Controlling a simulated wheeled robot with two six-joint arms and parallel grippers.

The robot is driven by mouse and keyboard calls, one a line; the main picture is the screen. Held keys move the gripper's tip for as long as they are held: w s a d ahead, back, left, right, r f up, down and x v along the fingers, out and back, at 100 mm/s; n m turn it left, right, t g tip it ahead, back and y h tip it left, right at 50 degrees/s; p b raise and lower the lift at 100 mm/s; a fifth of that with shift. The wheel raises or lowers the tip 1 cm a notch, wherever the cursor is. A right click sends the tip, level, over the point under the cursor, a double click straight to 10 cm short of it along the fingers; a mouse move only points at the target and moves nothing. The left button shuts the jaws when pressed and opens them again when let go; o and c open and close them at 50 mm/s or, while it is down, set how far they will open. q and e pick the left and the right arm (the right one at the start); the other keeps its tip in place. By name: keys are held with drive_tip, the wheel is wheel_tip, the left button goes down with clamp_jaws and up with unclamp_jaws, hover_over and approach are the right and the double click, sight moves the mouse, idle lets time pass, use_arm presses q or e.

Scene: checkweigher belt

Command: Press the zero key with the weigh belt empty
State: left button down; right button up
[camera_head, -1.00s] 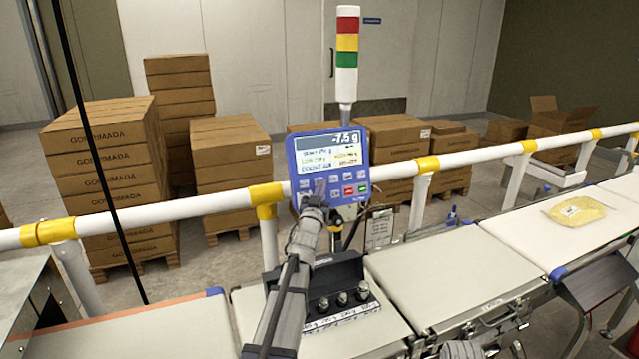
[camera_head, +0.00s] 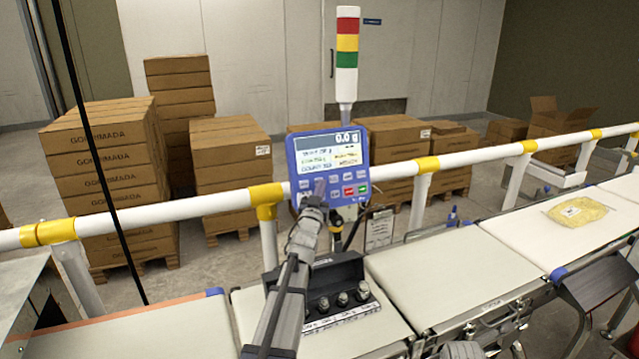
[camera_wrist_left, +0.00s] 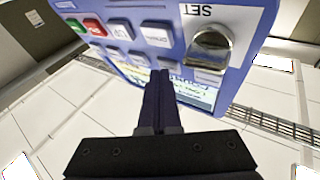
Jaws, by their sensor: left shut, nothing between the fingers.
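The blue weigh indicator (camera_head: 328,165) stands above the rail, its display (camera_head: 342,139) reading 0.0 g. My left gripper (camera_head: 318,190) is shut and empty, its tips at the lower left keys of the panel. In the left wrist view the panel (camera_wrist_left: 185,28) appears upside down, and the closed fingers (camera_wrist_left: 158,78) reach its key rows. They hide the key behind them; I cannot tell whether they touch it. The belt section (camera_head: 455,270) right of the indicator is bare.
A black holder with several metal weights (camera_head: 335,283) stands on the section below the indicator. A yellow bag (camera_head: 578,211) lies on the belt to the right. A white rail (camera_head: 170,211) runs behind the belts. Stacked cartons (camera_head: 105,160) stand beyond it.

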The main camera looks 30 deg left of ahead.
use_arm(q)
drive_tip(key=shift+s+d+r, duration=0.2)
drive_tip(key=shift+s+d, duration=0.3)
drive_tip(key=s+d, duration=0.1)
drive_tip(key=s+d+r+p, duration=0.1)
drive_tip(key=s+d, duration=0.1)
drive_tip(key=shift+s+d+r+p, duration=0.1)
drive_tip(key=shift+d+r+p, duration=0.1)
drive_tip(key=shift+d+p, duration=0.1)
idle(0.9)
